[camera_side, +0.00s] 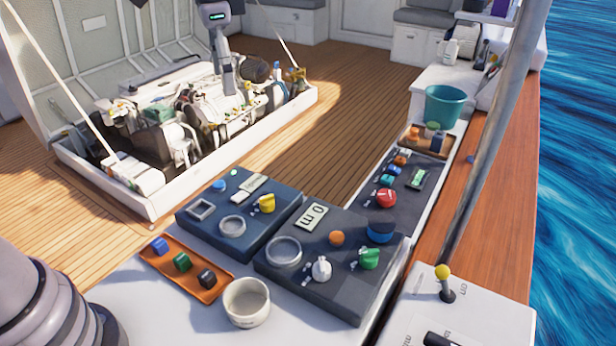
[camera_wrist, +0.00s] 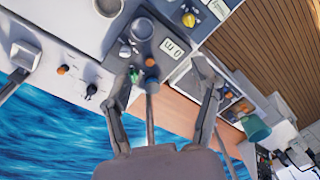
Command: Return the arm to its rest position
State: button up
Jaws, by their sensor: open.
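My gripper (camera_wrist: 157,82) is in the wrist view, its two dark fingers spread wide apart and nothing between them touching. It is open and empty. Beyond the fingers lie the dark control panel (camera_wrist: 150,62), a green knob (camera_wrist: 134,75) and a blue knob (camera_wrist: 152,86). The gripper does not show in the side view, where only the thick grey lower part of my arm (camera_side: 40,300) stands at the lower left.
The side view shows control panels (camera_side: 330,295), an orange tray (camera_side: 205,292) with small blocks, a white cup (camera_side: 247,303), a teal bucket (camera_side: 444,107) and the open engine hatch (camera_side: 135,205). A slanting pole (camera_side: 490,140) rises at the right. The wooden deck (camera_side: 345,85) is mostly clear.

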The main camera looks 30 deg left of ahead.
jog(key=s+a+n+t, duration=0.2)
jog(key=s+a, duration=0.4)
jog(key=s, duration=0.4)
jog(key=s+a+r+n+t, duration=0.1)
jog(key=s+a+n, duration=0.4)
jog(key=s, duration=0.5)
jog(key=shift+s+a+r+t+h, duration=0.2)
jog(key=shift+s+a+t+h, duration=0.1)
jog(key=shift+a+t, duration=0.6)
